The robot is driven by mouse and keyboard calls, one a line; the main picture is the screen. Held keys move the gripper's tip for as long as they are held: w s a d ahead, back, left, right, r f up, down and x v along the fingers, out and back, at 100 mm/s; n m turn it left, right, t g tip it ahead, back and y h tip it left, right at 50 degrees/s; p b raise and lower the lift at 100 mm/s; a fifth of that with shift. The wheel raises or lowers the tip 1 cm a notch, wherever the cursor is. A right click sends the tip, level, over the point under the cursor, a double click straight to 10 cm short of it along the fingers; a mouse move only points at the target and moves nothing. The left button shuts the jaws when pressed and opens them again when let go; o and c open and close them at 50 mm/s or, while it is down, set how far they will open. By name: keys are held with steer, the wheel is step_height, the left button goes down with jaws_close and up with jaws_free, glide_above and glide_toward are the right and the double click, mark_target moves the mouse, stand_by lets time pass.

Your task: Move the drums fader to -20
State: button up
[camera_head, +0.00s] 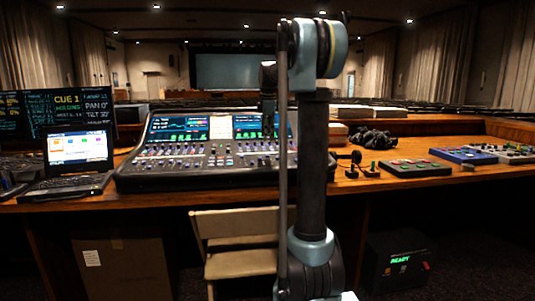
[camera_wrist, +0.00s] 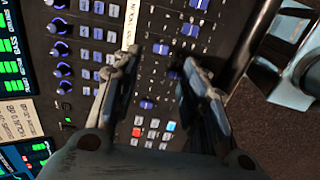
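The mixing console (camera_head: 205,160) stands on the desk, left of my arm in the head view, with lit screens at its back and rows of faders in front. In the wrist view, its panel (camera_wrist: 105,15) lies under my gripper (camera_wrist: 161,57). The two fingers are apart, with panel and fader caps visible between them and nothing held. One blue fader cap (camera_wrist: 147,104) shows between the fingers; another cap (camera_wrist: 161,48) lies between the fingertips. More caps lie beyond. I cannot read which fader is drums, or its scale. Contact with the panel cannot be told.
A laptop (camera_head: 78,160) stands left of the console. Right of my arm are a dark coiled bundle (camera_head: 372,138), a green-topped box (camera_head: 415,168) and a blue box (camera_head: 467,155). A folding chair (camera_head: 238,235) stands before the desk. The console's front edge (camera_wrist: 240,45) is close to the gripper.

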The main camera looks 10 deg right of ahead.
mark_target(267, 155)
steer(key=f, duration=0.5)
steer(key=w+f, duration=0.1)
steer(key=f, duration=0.2)
steer(key=shift+f, duration=0.25)
steer(key=shift+s, duration=0.15)
jaws_close()
